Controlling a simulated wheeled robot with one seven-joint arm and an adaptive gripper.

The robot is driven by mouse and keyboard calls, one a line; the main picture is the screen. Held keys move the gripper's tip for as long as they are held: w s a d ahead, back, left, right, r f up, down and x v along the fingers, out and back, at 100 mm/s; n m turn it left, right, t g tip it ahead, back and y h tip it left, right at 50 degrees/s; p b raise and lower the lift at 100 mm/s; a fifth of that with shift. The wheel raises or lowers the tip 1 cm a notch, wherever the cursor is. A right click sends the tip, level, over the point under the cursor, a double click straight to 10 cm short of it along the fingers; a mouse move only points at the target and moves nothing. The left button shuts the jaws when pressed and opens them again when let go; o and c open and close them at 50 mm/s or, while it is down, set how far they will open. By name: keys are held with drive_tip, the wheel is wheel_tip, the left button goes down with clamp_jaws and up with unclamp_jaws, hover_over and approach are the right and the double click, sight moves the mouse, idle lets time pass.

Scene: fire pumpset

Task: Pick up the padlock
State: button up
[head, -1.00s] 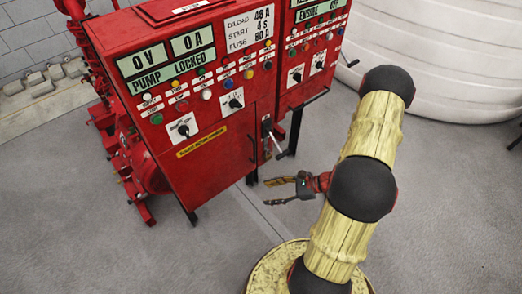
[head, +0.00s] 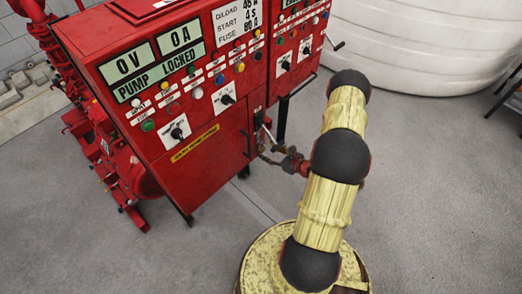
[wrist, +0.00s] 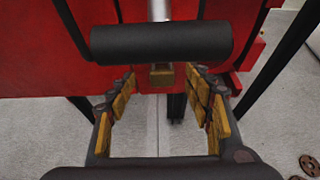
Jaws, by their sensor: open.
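A small brass block that looks like the padlock (wrist: 161,76) hangs at the red panel front in the wrist view, just below a black handle. My gripper (wrist: 163,80) is open, with its yellow-padded fingers on either side of the block and apart from it. In the head view my gripper (head: 262,148) is at the side of the red control cabinet (head: 200,175), by the lever. The padlock cannot be made out there.
A black lever handle (wrist: 160,42) on a silver rod crosses just above my fingers. A white tank (head: 420,40) is at the back right. The floor in front is clear.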

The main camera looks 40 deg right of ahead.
sight(263, 149)
drive_tip(key=b+x, duration=0.1)
drive_tip(key=x, duration=0.3)
drive_tip(key=shift+w+d+f, duration=0.1)
drive_tip(key=shift+d+f, duration=0.05)
drive_tip(key=shift+f, duration=0.1)
drive_tip(key=shift+c, duration=1.1)
drive_tip(key=c, duration=1.1)
